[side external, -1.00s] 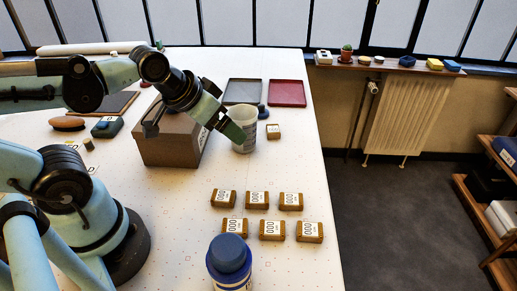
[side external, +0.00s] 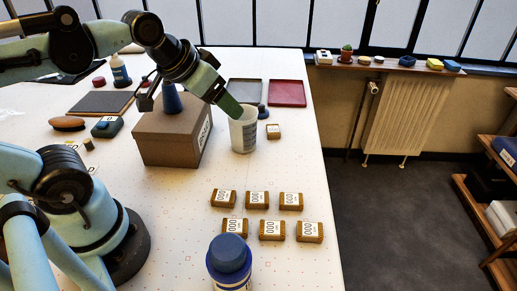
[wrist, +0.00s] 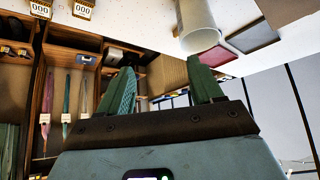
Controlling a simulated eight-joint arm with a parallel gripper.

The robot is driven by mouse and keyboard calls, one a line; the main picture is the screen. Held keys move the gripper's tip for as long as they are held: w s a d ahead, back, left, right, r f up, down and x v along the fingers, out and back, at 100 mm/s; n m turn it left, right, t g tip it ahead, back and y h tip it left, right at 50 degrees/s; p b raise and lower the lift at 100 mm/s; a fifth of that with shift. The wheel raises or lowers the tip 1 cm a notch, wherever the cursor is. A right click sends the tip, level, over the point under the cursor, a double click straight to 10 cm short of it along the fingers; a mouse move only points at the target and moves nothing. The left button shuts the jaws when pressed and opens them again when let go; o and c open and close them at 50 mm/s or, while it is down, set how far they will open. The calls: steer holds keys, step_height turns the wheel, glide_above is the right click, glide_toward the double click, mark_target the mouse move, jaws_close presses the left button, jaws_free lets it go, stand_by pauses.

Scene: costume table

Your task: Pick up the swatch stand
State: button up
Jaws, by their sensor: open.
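I cannot tell for certain which thing is the swatch stand. Several small brown blocks with white labels marked 000 stand in two rows in the side view, one of them a front middle block (side external: 272,230).
A brown box (side external: 172,140) with a blue cone (side external: 171,100) stands left of the cup. A grey tray (side external: 243,92) and a red tray (side external: 287,93) lie behind. A blue-capped bottle (side external: 229,262) stands at the front. The table between cup and block rows is clear.

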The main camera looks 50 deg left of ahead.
steer(key=w+a+n+t, duration=0.15)
steer(key=w+a, duration=0.25)
steer(key=a, duration=0.6)
steer(key=w+a+n+t, duration=0.15)
steer(key=w+a, duration=0.25)
steer(key=a, duration=0.7)
steer(key=s+a+t+y, duration=0.3)
steer(key=s+a+y, duration=0.1)
steer(key=a, duration=0.9)
steer(key=shift+w+a+f, duration=0.1)
steer(key=shift+w+f, duration=1.05)
steer(key=shift+f, duration=0.55)
steer(key=shift+w+a+f, duration=0.15)
steer(key=shift+w+f, duration=1.05)
steer(key=shift+f, duration=0.55)
steer(key=shift+w+a+f, duration=0.1)
steer(key=shift+w+f, duration=1.05)
steer(key=shift+f, duration=0.55)
steer(key=shift+c, duration=0.3)
jaws_close()
